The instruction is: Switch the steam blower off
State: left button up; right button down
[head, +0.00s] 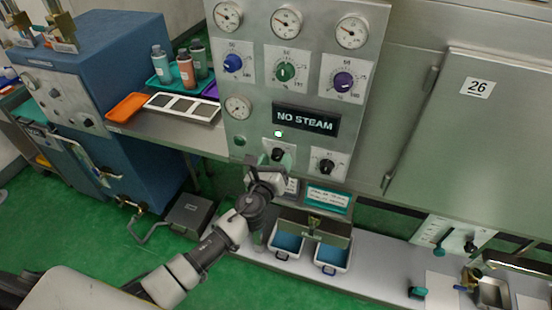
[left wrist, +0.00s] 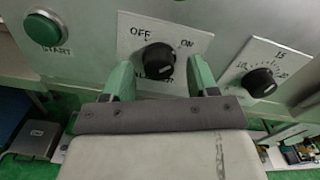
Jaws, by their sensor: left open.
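The black OFF/ON knob (head: 277,154) sits on a pale plate low on the grey control panel (head: 238,190). In the left wrist view the same knob (left wrist: 157,58) shows OFF at its upper left and ON at its upper right. The word below it is partly hidden, and I cannot tell where the knob points. My left gripper (left wrist: 160,78) is open, with one green finger on each side of the knob's lower part. I cannot tell whether they touch it. In the head view my left gripper (head: 280,163) is at the panel's lower edge. My right gripper is not in view.
A second black knob (head: 326,166) sits just right, and a green START button (left wrist: 43,28) left. A display (head: 306,119) reads NO STEAM. Gauges and coloured dials are above. Bottles (head: 186,70) and trays stand left; two blue-lined bins (head: 333,257) stand below.

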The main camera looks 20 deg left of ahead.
pick_arm(q)
jog(key=shift+w, duration=0.45)
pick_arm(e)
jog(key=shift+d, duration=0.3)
pick_arm(q)
jog(key=shift+c, duration=0.2)
jog(key=c, duration=0.9)
